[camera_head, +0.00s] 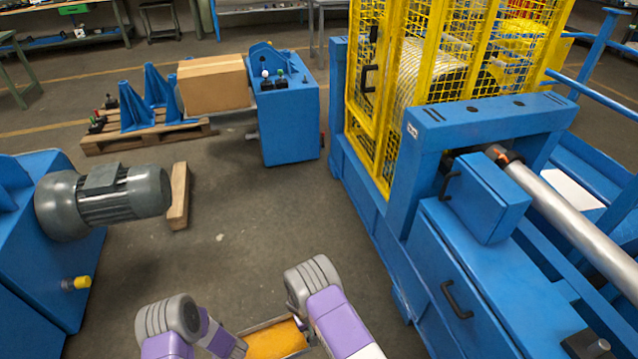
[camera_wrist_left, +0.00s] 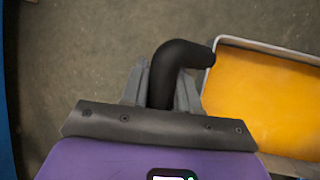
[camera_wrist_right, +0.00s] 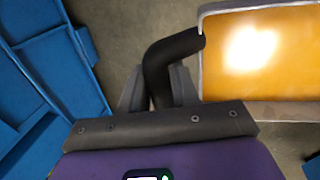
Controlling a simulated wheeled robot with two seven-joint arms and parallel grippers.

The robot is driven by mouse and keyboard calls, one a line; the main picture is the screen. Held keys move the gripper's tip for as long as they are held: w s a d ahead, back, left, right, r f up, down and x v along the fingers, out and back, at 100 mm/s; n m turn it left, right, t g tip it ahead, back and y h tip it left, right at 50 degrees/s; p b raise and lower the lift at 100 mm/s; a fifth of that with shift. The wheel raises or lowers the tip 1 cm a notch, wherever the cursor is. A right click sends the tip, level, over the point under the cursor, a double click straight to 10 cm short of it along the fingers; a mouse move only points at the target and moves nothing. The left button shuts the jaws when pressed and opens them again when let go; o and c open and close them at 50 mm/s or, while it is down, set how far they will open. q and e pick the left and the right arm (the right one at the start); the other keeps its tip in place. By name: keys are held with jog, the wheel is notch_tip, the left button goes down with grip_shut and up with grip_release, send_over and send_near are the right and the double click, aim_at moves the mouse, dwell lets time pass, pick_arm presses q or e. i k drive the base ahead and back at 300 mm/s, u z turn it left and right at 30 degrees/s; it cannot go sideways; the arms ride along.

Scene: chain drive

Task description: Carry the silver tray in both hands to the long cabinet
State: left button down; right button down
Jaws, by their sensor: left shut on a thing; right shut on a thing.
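The tray has a thin silver rim (camera_head: 264,325) and an orange-yellow inside. It shows low at the bottom edge of the head view, between my two arms, its near part cut off. My left gripper (camera_wrist_left: 163,88) is shut on a black bent handle (camera_wrist_left: 182,50) at one end of the tray (camera_wrist_left: 268,47). My right gripper (camera_wrist_right: 160,88) is shut on the matching black handle (camera_wrist_right: 172,47) at the other end of the tray (camera_wrist_right: 202,60). A bright glare lies on the tray floor in the right wrist view. I cannot pick out the long cabinet with certainty.
A blue machine with a yellow mesh cage (camera_head: 425,80) and a steel roller (camera_head: 570,215) stands close on the right. A grey motor (camera_head: 110,195) on a blue housing is on the left, beside a wooden beam (camera_head: 179,196). A cardboard box (camera_head: 213,84) stands behind. Floor between is clear.

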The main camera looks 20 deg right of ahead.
aim_at(529, 297)
jog(key=i, duration=1.15)
jog(key=z, duration=3.25)
